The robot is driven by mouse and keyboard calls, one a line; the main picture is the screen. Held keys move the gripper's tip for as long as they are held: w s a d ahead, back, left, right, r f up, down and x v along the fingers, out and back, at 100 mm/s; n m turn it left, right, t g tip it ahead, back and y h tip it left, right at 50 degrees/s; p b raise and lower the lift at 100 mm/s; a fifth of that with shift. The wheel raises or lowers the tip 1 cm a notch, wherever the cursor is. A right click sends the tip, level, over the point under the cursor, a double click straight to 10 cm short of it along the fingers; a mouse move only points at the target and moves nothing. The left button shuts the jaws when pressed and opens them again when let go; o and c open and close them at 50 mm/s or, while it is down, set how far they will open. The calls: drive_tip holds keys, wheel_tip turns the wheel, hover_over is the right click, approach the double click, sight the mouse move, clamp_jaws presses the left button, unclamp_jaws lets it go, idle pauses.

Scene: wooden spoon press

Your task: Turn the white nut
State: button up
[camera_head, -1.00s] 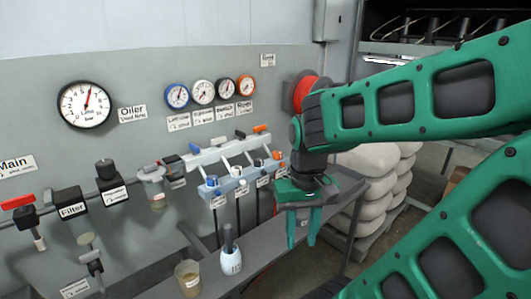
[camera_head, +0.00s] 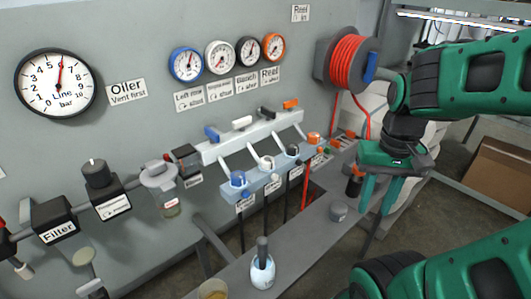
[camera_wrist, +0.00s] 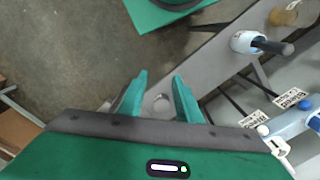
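The white nut (camera_head: 266,163) sits on the front of the light blue manifold bar, between the blue nut (camera_head: 238,179) and the black nut (camera_head: 292,151). An orange nut (camera_head: 314,138) is at the bar's right end. My gripper (camera_head: 376,208) points down to the right of the manifold, well apart from the white nut.
A grey bench runs below the manifold with a white-blue oiler bottle (camera_head: 262,270), a cup (camera_head: 213,289) and a small grey cylinder (camera_head: 339,210). A red hose reel (camera_head: 352,62) is on the wall behind my gripper. A cardboard box (camera_head: 495,183) lies right.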

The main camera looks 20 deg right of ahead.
drive_tip(key=o, duration=0.4)
drive_tip(key=n, duration=1.6)
approach(267, 159)
wheel_tip(267, 159, down, 9)
drive_tip(key=shift+r, duration=0.2)
